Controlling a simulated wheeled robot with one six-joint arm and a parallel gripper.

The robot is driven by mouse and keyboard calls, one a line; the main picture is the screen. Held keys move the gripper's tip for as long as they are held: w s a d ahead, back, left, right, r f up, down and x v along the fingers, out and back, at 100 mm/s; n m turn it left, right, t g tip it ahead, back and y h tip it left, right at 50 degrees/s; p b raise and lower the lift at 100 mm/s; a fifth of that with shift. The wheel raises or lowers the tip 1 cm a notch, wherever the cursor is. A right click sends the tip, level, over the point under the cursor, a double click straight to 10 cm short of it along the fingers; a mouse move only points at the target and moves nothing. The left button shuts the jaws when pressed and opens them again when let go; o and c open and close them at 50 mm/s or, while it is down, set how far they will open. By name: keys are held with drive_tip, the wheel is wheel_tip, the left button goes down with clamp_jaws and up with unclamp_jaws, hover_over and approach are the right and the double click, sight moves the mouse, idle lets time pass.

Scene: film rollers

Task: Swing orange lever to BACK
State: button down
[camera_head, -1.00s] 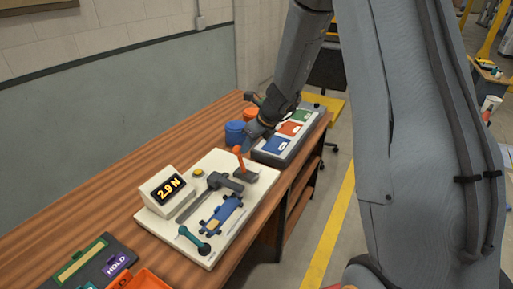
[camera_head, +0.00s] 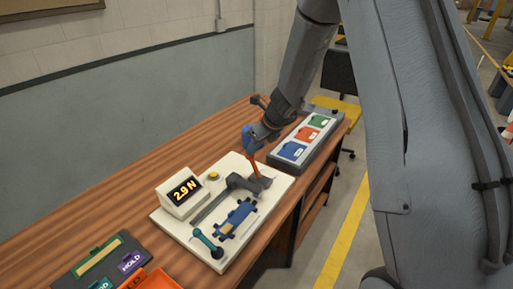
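The orange lever (camera_head: 255,167) stands on the pale instrument board, at the far end of a grey metal slide. It leans a little to the left, its top away from its base. My gripper (camera_head: 253,143) comes down from the upper right and is at the lever's top. The fingers are small and partly hidden by the wrist, so I cannot tell whether they touch or close on the lever.
The pale board (camera_head: 172,222) also carries a display (camera_head: 184,190) reading 2.9 N, a yellow button (camera_head: 213,176), a blue carriage (camera_head: 236,218) and a teal handle (camera_head: 207,243). A grey tray (camera_head: 318,150) with coloured cards lies behind. Orange bin (camera_head: 150,281) is in front.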

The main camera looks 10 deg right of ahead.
drive_tip(key=shift+w+a, duration=0.15)
drive_tip(key=shift+a, duration=0.2)
drive_tip(key=shift+d, duration=0.1)
wheel_tip(320, 180, up, 12)
drive_tip(key=p, duration=0.1)
drive_tip(key=shift+s+a+f, duration=0.2)
drive_tip(key=shift+s+a, duration=0.05)
drive_tip(key=shift+s, duration=0.2)
drive_tip(key=s+d+f+n+g+h+b, duration=0.1)
drive_tip(key=s+d+f+n, duration=0.1)
drive_tip(key=s+n, duration=0.7)
drive_tip(key=s+d+f+n+g+h+b, duration=0.1)
drive_tip(key=s+d+f+n, duration=0.1)
drive_tip(key=s+n, duration=0.8)
drive_tip(key=s+d+f+n+g+h+b, duration=0.1)
drive_tip(key=s+d+f+n, duration=0.2)
drive_tip(key=s+n, duration=0.7)
drive_tip(key=shift+d+h+b, duration=0.4)
drive_tip(key=shift+d, duration=0.1)
